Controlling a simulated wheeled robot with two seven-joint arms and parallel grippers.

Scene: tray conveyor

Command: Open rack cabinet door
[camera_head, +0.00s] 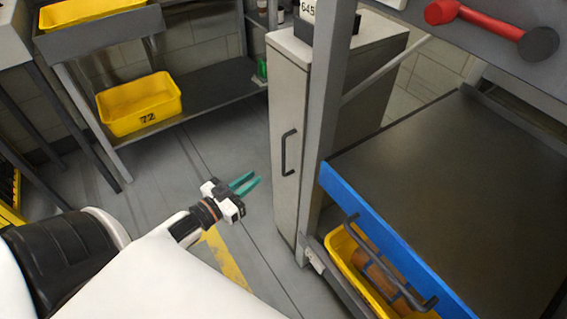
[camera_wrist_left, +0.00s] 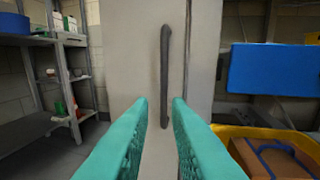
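The rack cabinet (camera_head: 292,130) is a tall, narrow, light grey cabinet right of centre in the head view. Its door (camera_wrist_left: 130,75) looks closed and fills the middle of the left wrist view. A dark vertical bar handle (camera_head: 288,152) is on the door; it also shows in the left wrist view (camera_wrist_left: 166,75). My left gripper (camera_head: 252,183) has teal fingers and is open, pointing at the door to the left of the handle and a little below it. In the left wrist view the handle stands ahead, between the two fingertips (camera_wrist_left: 160,103), with nothing gripped. My right gripper is not in view.
A grey bench with a blue front edge (camera_head: 395,240) stands right of the cabinet, with a yellow bin (camera_head: 345,250) under it. A shelf with a yellow bin marked 72 (camera_head: 140,103) stands at left. Floor (camera_head: 240,130) between shelf and cabinet is clear.

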